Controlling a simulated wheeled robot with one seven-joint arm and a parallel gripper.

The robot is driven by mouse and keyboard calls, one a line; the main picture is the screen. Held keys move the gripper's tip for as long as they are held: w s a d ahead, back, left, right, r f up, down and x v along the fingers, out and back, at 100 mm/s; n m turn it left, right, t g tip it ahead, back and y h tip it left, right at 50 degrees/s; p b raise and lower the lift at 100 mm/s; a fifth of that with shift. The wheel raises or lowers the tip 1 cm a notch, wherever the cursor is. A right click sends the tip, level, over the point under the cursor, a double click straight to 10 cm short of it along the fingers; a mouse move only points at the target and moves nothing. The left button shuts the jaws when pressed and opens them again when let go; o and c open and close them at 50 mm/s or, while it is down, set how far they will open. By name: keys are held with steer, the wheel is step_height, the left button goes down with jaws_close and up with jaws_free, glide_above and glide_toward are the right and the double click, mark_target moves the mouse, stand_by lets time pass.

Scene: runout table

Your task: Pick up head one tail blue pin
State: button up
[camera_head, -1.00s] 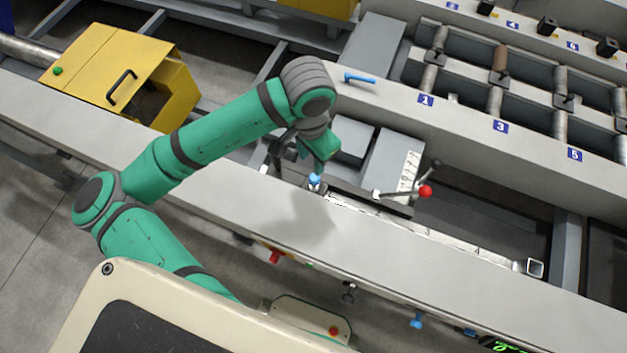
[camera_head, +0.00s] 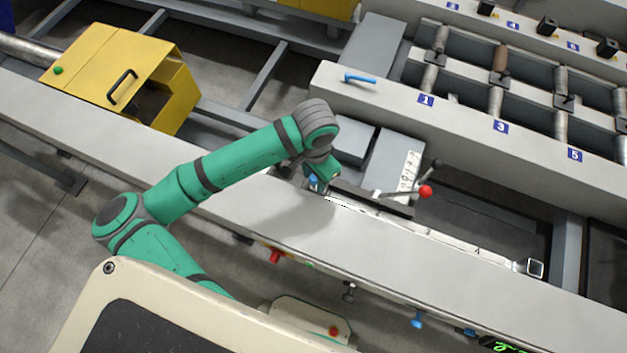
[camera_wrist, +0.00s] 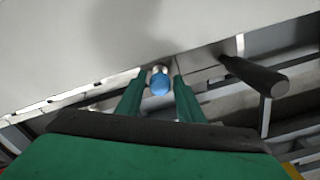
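A blue-headed pin (camera_head: 313,181) with a pale metallic part sits at the edge of the long grey beam, beside the grey clamp block. In the wrist view the blue pin (camera_wrist: 160,84) is between the two green fingers of my gripper (camera_wrist: 160,88), with a narrow gap showing on each side. My gripper (camera_head: 320,182) is open and low over the beam's edge in the head view, partly hiding the pin. Whether either finger touches the pin cannot be told. A blue bar handle (camera_head: 360,78) lies on the grey block behind.
In the wrist view a dark cylindrical handle (camera_wrist: 255,76) is close to the right finger. More blue knobs (camera_head: 416,320) are on the beam's front side. A yellow housing (camera_head: 125,75) stands at left.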

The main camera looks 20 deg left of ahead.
steer(key=shift+f, duration=0.25)
jaws_close()
